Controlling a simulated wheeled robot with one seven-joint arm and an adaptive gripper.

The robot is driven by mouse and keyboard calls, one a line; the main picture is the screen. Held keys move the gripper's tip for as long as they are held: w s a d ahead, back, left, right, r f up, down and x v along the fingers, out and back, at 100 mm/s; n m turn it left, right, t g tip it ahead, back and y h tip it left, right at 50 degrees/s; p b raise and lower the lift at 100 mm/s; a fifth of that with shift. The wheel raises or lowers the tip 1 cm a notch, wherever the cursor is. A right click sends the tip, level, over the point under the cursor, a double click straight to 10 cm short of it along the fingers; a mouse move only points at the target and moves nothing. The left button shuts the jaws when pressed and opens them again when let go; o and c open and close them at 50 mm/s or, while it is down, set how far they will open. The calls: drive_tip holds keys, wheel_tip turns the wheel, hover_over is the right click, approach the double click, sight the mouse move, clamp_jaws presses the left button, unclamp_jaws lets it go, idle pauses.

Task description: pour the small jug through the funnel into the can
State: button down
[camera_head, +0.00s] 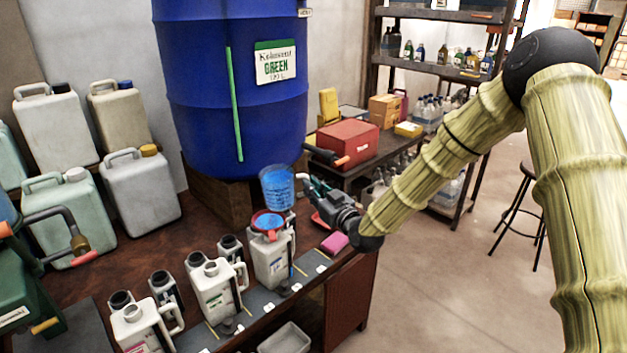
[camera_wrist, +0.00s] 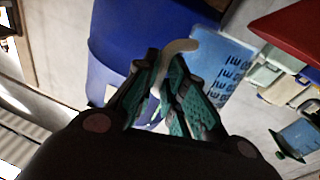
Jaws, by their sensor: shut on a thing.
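The small jug (camera_head: 277,186) is see-through with measuring marks and looks blue; it also shows in the wrist view (camera_wrist: 222,76). My gripper (camera_head: 308,186) is shut on its pale handle, seen between the fingers in the wrist view (camera_wrist: 168,88). The jug looks roughly upright, above the funnel. The red funnel (camera_head: 258,214) sits in the mouth of a white can (camera_head: 269,262) near the bench's front edge. Blue shows inside the funnel; I cannot tell whether it is liquid. No stream is visible between jug and funnel. The can's inside is hidden.
A large blue vat (camera_head: 215,100) stands close behind the jug. Other white cans (camera_head: 216,290) stand to the left along the bench. A pink sponge (camera_head: 334,243) lies right of the can. A red toolbox (camera_head: 347,140) sits on a table behind my gripper.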

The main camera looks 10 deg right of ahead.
drive_tip(key=shift+s+a+r+m+p, duration=0.15)
drive_tip(key=shift+r+m+p, duration=0.35)
drive_tip(key=shift+m, duration=0.1)
idle(1.2)
